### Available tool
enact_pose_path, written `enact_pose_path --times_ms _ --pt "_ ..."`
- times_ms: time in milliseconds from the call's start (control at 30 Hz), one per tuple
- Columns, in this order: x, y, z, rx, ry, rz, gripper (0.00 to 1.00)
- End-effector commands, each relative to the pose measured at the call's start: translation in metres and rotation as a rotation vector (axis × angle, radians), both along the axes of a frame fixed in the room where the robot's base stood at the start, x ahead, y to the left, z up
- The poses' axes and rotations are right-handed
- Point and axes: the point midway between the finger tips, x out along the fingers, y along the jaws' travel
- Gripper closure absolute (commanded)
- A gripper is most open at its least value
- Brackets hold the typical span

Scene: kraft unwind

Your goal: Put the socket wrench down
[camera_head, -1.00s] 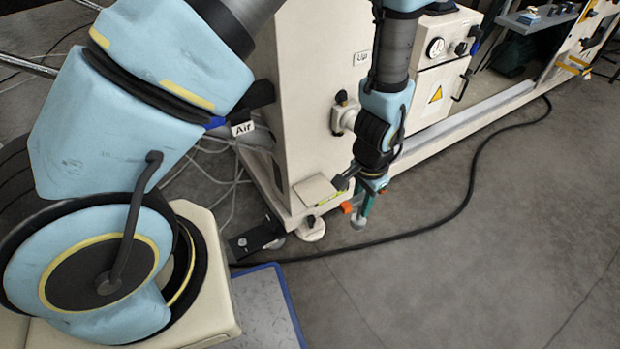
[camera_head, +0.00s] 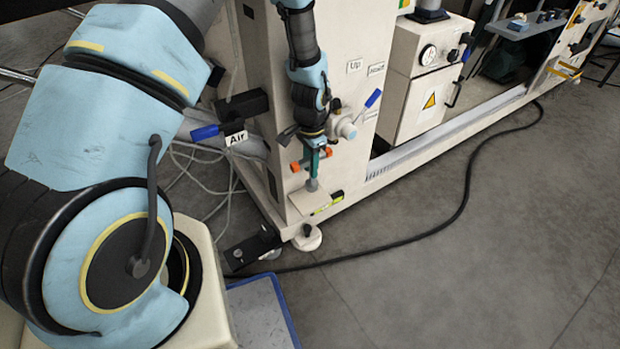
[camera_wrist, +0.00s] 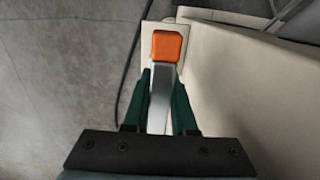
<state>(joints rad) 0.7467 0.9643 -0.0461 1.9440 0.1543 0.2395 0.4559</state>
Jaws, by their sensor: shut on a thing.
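The socket wrench (camera_wrist: 160,95) is a silver bar with an orange end, held between the green fingers of my gripper (camera_wrist: 162,78) in the wrist view. In the head view my gripper (camera_head: 314,163) points down in front of the cream machine column, with orange bits of the wrench showing on both sides. A grey round end shows just below the fingers. A small cream shelf (camera_head: 302,203) lies under it, with the wrench seemingly just above; I cannot tell if they touch. The shelf (camera_wrist: 151,35) also shows beyond the orange end in the wrist view.
A yellow-green item (camera_head: 328,203) lies at the shelf's right edge. A blue-handled valve (camera_head: 350,126) sticks out on the right, and an "Air" valve (camera_head: 236,138) on the left. A black cable (camera_head: 430,232) crosses the open grey floor.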

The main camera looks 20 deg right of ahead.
Motion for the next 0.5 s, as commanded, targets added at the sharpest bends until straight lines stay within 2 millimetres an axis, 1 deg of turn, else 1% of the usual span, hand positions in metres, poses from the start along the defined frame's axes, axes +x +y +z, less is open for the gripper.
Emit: enact_pose_path --times_ms 33,233,400,500 --pt "0.001 0.0 -0.007 0.0 -0.001 0.001 1.0" --pt "0.001 0.0 -0.018 0.0 -0.003 0.001 1.0" --pt "0.0 0.0 -0.043 0.001 -0.001 0.001 1.0" --pt "0.005 0.0 -0.051 -0.001 -0.003 0.001 1.0"
